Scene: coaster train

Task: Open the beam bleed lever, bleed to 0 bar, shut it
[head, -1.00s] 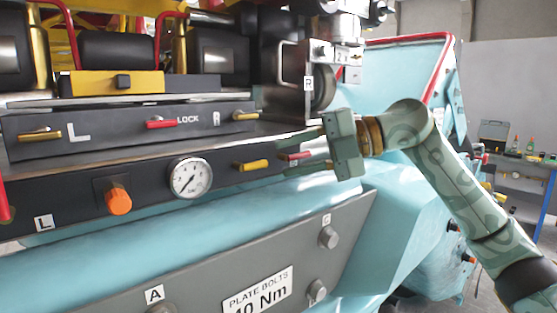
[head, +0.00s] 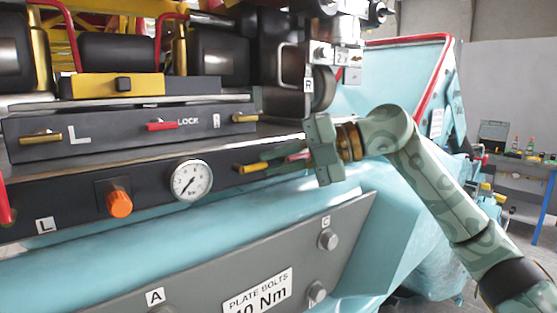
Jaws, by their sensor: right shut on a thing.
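The dark lower beam (head: 75,206) carries a round white pressure gauge (head: 192,180). Its needle seems to point to the lower left; the figures are too small to read. Right of the gauge is a yellow-handled lever (head: 250,168), lying roughly along the beam. My right gripper (head: 268,160) comes in from the right, its fingertips closed at the right end of this yellow lever. A red handle (head: 298,156) shows between and behind the fingers, partly hidden. My left gripper is not in view.
An orange knob (head: 119,204) sits left of the gauge. The upper beam has a red LOCK lever (head: 162,126) and yellow levers at both ends. A grey bolt plate (head: 205,268) slopes below. A black roller housing (head: 325,88) stands above my gripper.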

